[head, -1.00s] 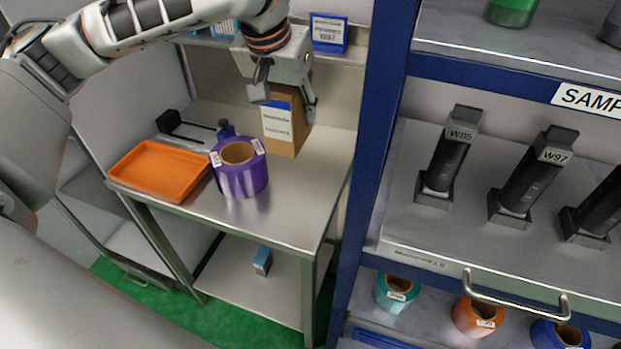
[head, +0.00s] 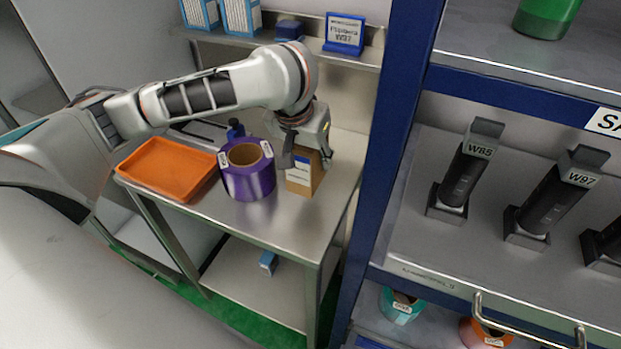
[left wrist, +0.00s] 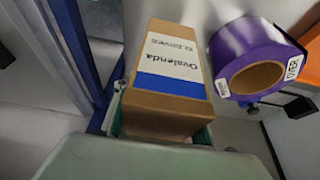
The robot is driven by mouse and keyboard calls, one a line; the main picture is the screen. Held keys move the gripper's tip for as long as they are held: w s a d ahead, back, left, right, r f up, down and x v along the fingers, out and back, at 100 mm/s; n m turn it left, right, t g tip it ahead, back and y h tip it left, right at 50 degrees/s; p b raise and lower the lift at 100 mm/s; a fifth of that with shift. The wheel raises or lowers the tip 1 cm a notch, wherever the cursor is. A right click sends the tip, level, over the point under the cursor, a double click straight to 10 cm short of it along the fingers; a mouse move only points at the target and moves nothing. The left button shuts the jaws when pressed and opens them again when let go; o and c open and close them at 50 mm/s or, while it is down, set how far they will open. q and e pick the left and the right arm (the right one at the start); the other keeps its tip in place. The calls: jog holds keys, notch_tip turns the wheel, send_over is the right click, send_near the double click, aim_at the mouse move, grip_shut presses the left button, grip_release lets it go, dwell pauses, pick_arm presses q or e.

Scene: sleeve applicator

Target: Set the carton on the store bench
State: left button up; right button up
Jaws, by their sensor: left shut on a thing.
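The carton (head: 302,180) is a brown box with a white and blue label. It is upright at the right part of the store bench (head: 275,222), just right of the purple roll. My left gripper (head: 306,150) comes down over its top and is shut on it. The gripper hides the upper part of the carton in the head view. The carton's base looks at or very near the bench top; I cannot tell if it touches. In the left wrist view the carton (left wrist: 170,60) fills the middle, its label readable. My right gripper is not in view.
A purple roll (head: 248,182) stands close left of the carton, and an orange tray (head: 165,170) lies left of that. A blue rack post (head: 385,150) rises at the right. A shelf with a blue sign (head: 344,35) is behind. The bench front is clear.

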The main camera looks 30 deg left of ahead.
pick_arm(q)
notch_tip(320, 180, down, 3)
jog(key=shift+f, duration=2.05)
jog(key=shift+f, duration=0.1)
jog(key=o, duration=1.4)
jog(key=shift+f, duration=0.1)
